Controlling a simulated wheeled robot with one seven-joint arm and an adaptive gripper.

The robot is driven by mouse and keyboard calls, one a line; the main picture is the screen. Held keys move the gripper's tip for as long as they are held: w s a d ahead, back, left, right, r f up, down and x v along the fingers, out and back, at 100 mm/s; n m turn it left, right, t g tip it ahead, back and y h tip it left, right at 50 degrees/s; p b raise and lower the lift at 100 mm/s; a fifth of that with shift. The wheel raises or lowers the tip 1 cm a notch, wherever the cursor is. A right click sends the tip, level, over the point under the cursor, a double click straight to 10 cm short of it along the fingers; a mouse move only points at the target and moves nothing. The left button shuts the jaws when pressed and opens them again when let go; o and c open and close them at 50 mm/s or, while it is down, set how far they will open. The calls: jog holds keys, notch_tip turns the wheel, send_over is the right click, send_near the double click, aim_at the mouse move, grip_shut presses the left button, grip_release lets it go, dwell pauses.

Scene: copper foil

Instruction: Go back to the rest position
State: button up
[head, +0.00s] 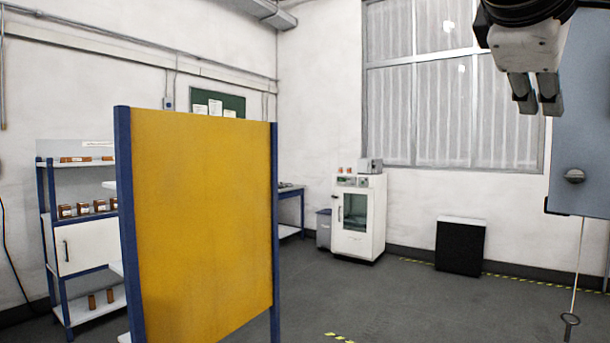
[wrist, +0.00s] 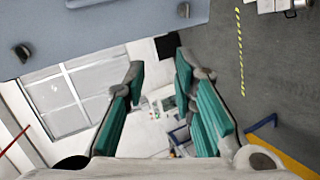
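My gripper (head: 536,104) hangs at the top right of the head view, with its two grey fingers pointing down. In the wrist view my gripper (wrist: 160,72) shows its teal finger pads standing apart, with nothing between them. It is open and empty, up in the air. No object of the task is named, and nothing touches the fingers.
A yellow panel (head: 205,220) with blue posts stands close in front, left of centre. Behind it is a shelf rack (head: 85,255) with small brown boxes. A white cabinet (head: 358,217) and a black box (head: 460,245) stand by the back wall. The floor between is clear.

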jog(key=s+a+f+m+g+y+p, duration=0.1)
jog(key=s+f, duration=0.4)
jog(key=f, duration=0.6)
jog(key=s+a+f+m+g+y+p, duration=0.2)
jog(key=s+a+f+m+y, duration=0.1)
jog(key=f, duration=0.8)
jog(key=s+a+f+m+g+y+p, duration=0.1)
jog(key=s+a+f+y, duration=0.3)
jog(key=f, duration=0.7)
jog(key=s+m+g+y, duration=0.1)
jog(key=s+y, duration=0.1)
jog(key=s, duration=0.2)
jog(key=shift+a+m, duration=0.3)
jog(key=shift+a, duration=0.05)
